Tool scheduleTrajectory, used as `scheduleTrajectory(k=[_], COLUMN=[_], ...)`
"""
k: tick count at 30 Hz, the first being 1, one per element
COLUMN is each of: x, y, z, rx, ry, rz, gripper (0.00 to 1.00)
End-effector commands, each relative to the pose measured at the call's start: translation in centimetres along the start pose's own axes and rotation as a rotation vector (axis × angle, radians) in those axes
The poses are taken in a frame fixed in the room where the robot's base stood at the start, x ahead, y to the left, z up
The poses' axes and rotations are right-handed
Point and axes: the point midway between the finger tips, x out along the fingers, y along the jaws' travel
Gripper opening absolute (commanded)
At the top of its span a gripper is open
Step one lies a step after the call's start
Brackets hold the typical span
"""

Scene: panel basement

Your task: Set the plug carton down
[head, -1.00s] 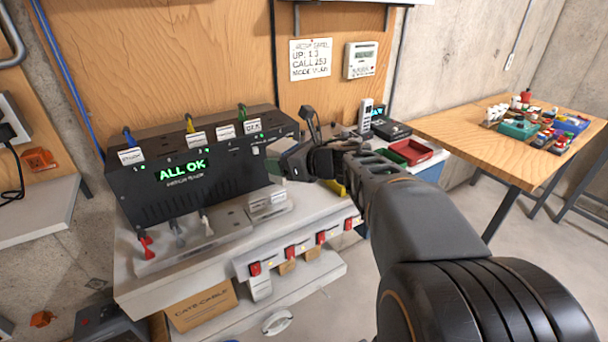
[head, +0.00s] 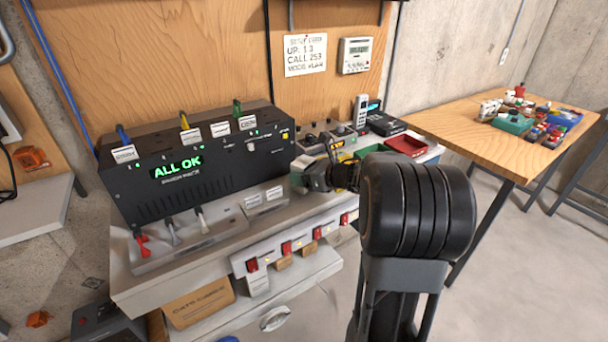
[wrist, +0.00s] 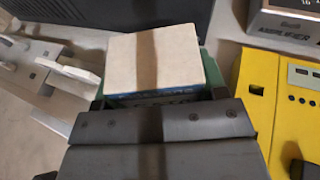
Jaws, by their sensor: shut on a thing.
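The plug carton (wrist: 172,62) is a small box with a pale cream top and a blue printed side, seen just beyond my gripper in the wrist view. My gripper (head: 304,176) is shut on it, with green showing at both sides of the box. In the head view my gripper is low over the grey bench top (head: 222,226), in front of the right end of the black ALL OK unit (head: 190,165). The carton is hard to make out in the head view. Whether its underside touches the bench is hidden.
A yellow device (wrist: 283,85) stands close on the right in the wrist view. Plugs on short levers (head: 172,232) stand at the bench's front left. A red tray (head: 406,144) lies at the bench's right end. A wooden table (head: 450,130) with several small items stands farther right.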

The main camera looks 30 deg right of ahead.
Motion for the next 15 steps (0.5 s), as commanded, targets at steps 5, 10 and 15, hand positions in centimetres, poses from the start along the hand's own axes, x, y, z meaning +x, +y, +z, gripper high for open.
scheduleTrajectory(k=[5, 10, 15], x=[0.13, 0.13, 0.25], y=[0.02, 0.03, 0.03], z=[-0.43, -0.42, -0.80], rx=[0.000, -0.001, -0.001], ry=[-0.001, -0.001, -0.001], rz=[0.000, 0.000, 0.000], gripper=[0.35, 0.35, 0.35])
